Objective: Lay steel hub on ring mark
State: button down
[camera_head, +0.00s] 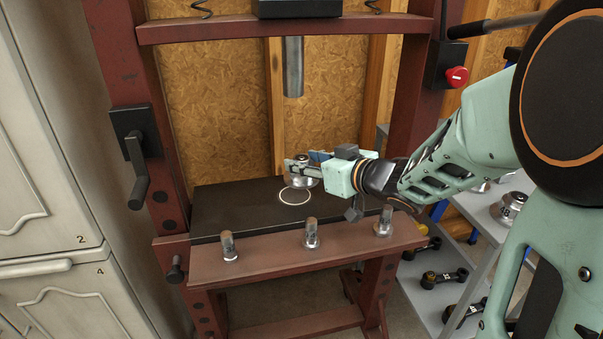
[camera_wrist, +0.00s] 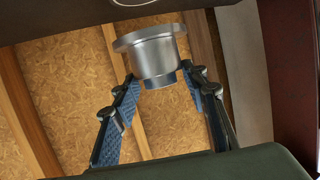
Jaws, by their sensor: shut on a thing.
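The steel hub (camera_head: 303,183) is a flanged metal cylinder, held just above the black press plate (camera_head: 225,208). In the wrist view the hub (camera_wrist: 152,58) sits between the blue-padded fingertips, with its flange toward the plate. My gripper (camera_head: 304,167) is shut on it. The ring mark (camera_head: 295,197), a thin white circle on the plate, lies directly below and slightly in front of the hub. The hub and gripper cover the ring's far edge in the head view. A small arc of white shows at the top of the wrist view (camera_wrist: 133,2).
The press's ram (camera_head: 293,67) hangs above the plate, between red uprights. Several steel pins (camera_head: 311,233) stand along the front beam (camera_head: 270,262). A grey cart (camera_head: 484,222) at right carries another metal part (camera_head: 512,203). The plate's left side is clear.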

aim_at(298, 179)
jog(key=shift+w+a+f+b, duration=0.2)
jog(key=shift+w+a+f, duration=0.1)
jog(key=shift+a+f, duration=0.15)
jog(key=shift+w+a+f+b, duration=0.15)
jog(key=shift+w+a+f, duration=0.15)
jog(key=shift+f, duration=0.2)
jog(key=shift+w+a+f+b, duration=0.1)
jog(key=shift+f+b, duration=0.3)
jog(key=shift+f, duration=0.45)
jog(key=shift+w+a+f+b, duration=0.1)
jog(key=shift+f+b, duration=0.25)
jog(key=shift+f, duration=0.5)
jog(key=shift+f, duration=0.15)
jog(key=c, duration=1.2)
grip_release()
jog(key=shift+s+f, duration=0.15)
jog(key=shift+o, duration=0.2)
